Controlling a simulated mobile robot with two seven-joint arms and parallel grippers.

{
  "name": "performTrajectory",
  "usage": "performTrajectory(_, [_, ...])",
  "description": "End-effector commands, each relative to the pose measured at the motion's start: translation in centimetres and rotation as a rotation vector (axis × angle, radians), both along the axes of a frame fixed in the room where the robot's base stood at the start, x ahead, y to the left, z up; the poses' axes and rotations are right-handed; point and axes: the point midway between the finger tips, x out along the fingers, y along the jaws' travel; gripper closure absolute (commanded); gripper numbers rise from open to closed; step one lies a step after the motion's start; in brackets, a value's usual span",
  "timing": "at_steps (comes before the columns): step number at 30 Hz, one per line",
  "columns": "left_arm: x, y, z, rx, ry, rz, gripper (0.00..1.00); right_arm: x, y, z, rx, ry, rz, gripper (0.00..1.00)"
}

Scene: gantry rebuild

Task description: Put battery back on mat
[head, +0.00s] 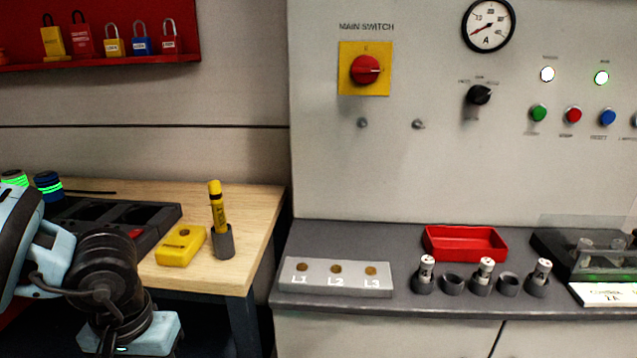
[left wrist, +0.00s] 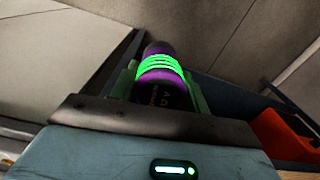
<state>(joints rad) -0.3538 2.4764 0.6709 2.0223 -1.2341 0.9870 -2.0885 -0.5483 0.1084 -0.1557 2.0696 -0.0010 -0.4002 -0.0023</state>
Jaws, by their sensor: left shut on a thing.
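A dark battery with purple parts and bright green bands (left wrist: 161,72) is in the left wrist view, between the fingers of my left gripper (left wrist: 158,84). The gripper is shut on it. In the head view my left arm comes in from the left and its pale blue gripper body shows at the bottom edge, in front of the wooden bench; its fingers and the battery are not visible there. A green-banded cylinder (head: 14,179) and a blue-banded cylinder (head: 48,185) stand on the bench at far left. I cannot make out the mat. My right gripper is not in view.
The wooden bench (head: 262,205) holds a dark dock (head: 155,213), a yellow block (head: 181,246) and a yellow tester in a grey cup (head: 223,243). The grey counter at right carries a red tray (head: 465,242). An orange-red object (left wrist: 285,137) shows in the left wrist view.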

Motion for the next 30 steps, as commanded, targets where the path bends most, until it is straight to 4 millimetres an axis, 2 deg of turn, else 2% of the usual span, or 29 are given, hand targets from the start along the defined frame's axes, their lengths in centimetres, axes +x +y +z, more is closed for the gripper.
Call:
performTrajectory(8, [0.8,5.2,2.0,-0.004,-0.005,0.106,0.88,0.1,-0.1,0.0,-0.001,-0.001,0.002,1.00])
performTrajectory(14, [0.5,11.2,4.0,-0.006,-0.006,0.234,0.88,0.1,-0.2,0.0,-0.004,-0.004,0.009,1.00])
performTrajectory(18, [-0.6,16.2,5.1,-0.008,-0.006,0.348,0.88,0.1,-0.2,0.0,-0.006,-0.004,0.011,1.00])
performTrajectory(21, [-1.8,19.1,5.3,-0.009,-0.005,0.423,0.88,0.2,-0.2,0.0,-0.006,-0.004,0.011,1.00])
performTrajectory(25, [-3.5,21.9,4.9,-0.009,-0.004,0.505,0.88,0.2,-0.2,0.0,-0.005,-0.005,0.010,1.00])
performTrajectory(30, [-5.4,23.9,3.5,-0.009,-0.004,0.580,0.88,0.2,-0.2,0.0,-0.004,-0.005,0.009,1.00])
